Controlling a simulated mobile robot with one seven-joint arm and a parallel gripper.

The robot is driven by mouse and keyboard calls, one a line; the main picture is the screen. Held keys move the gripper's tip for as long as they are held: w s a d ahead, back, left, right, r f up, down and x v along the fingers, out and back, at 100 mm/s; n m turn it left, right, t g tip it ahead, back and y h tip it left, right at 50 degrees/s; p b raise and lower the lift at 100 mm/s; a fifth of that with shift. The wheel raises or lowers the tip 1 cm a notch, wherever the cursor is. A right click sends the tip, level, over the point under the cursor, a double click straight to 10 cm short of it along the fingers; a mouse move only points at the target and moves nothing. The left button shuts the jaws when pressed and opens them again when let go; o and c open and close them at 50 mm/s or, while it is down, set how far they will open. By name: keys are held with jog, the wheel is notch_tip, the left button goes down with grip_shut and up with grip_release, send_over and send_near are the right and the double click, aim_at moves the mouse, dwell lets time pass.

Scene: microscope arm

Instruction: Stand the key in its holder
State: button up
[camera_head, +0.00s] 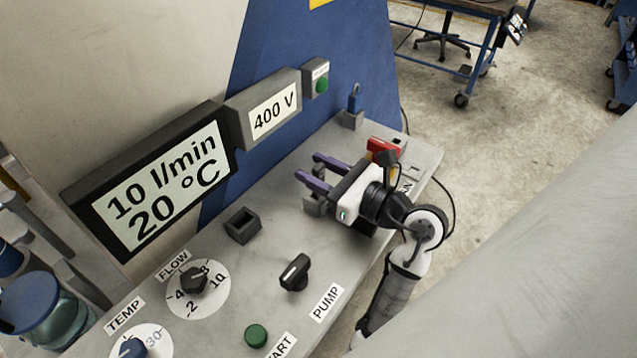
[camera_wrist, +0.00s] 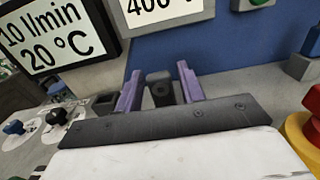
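My gripper (camera_head: 318,172) reaches over the grey panel with its two purple fingers spread apart. The fingers also show in the wrist view (camera_wrist: 161,88). A dark grey block-like piece (camera_wrist: 160,90) with a round mark shows between them, with gaps on both sides. In the head view a grey piece (camera_head: 312,206) shows beside the lower finger, partly hidden. A blue key-like piece (camera_head: 355,97) stands upright in a small grey block (camera_head: 352,119) at the panel's far end. An open, empty-looking square dark holder (camera_head: 243,224) sits left of my gripper. I cannot tell which piece is the key.
The black pump knob (camera_head: 294,272), flow dial (camera_head: 194,280) and green start button (camera_head: 256,335) lie nearer. The display (camera_head: 155,184) and 400 V box (camera_head: 268,108) line the back wall.

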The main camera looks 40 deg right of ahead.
grip_shut()
